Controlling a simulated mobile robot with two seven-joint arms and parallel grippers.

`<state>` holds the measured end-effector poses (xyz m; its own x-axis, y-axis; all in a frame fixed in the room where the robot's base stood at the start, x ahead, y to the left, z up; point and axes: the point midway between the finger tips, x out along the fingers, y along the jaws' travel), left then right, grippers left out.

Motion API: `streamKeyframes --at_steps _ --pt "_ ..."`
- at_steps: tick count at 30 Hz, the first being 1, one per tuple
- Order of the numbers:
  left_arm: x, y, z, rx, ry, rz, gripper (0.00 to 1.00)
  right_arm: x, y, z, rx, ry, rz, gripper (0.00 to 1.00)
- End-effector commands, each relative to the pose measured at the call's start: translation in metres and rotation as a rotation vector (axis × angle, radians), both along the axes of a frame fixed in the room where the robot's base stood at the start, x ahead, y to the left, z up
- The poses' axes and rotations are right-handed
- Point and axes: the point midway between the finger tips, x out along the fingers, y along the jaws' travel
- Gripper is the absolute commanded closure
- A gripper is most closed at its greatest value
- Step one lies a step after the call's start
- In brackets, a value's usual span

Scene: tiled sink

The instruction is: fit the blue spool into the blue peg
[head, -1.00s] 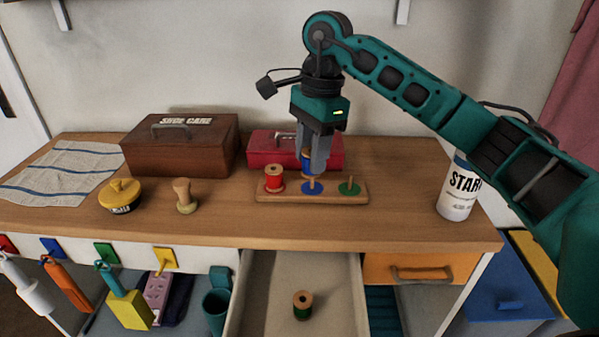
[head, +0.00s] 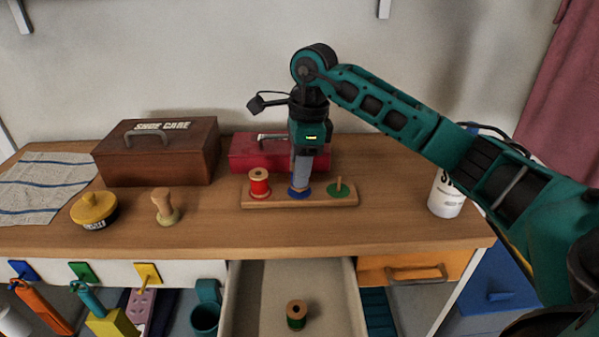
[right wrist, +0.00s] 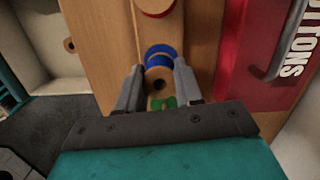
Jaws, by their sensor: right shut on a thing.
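My right gripper (head: 300,182) points straight down over the middle of the wooden peg board (head: 332,201), shut on the blue spool. In the right wrist view the blue spool (right wrist: 158,76) sits between the two fingertips, its wooden end with a dark hole facing the camera. The blue disc (head: 299,193) at the foot of the blue peg shows just below the fingers. The blue peg itself is hidden by gripper and spool. I cannot tell whether the spool is around the peg or just above it. My left gripper is not in view.
The red spool (head: 259,183) stands on the board's left place. The green peg (head: 338,187) is bare at its right. A red box (head: 245,150) is close behind. A green spool (head: 297,313) stands in the open drawer. The table in front of the board is clear.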

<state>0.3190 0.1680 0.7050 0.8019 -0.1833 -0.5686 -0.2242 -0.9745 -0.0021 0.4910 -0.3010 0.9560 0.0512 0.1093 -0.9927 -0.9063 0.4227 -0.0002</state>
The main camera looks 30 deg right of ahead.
Motion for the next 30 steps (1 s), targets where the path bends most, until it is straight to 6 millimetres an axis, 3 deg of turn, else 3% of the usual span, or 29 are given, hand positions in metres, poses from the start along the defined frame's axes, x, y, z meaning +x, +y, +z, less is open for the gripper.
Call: streamKeyframes --at_steps 3,13,14,15,22,30 --pt "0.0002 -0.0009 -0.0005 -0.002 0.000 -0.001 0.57 -0.0002 0.0000 -0.0118 0.000 0.000 0.000 0.93" --pt "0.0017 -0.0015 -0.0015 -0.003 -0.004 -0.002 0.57 0.0000 0.0000 -0.0155 0.000 0.000 0.001 0.93" --pt "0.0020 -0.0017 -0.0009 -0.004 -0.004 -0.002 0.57 0.0000 0.0000 -0.0154 0.000 0.000 0.001 0.64" --pt "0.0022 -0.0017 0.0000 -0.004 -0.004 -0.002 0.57 0.0000 0.0001 -0.0146 0.000 0.000 0.001 0.60" --pt "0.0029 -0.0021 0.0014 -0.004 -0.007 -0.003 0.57 -0.0001 0.0001 -0.0146 0.000 0.000 0.001 0.39" --pt "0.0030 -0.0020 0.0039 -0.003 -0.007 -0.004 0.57 0.0000 0.0002 -0.0112 0.000 0.000 0.001 0.39"
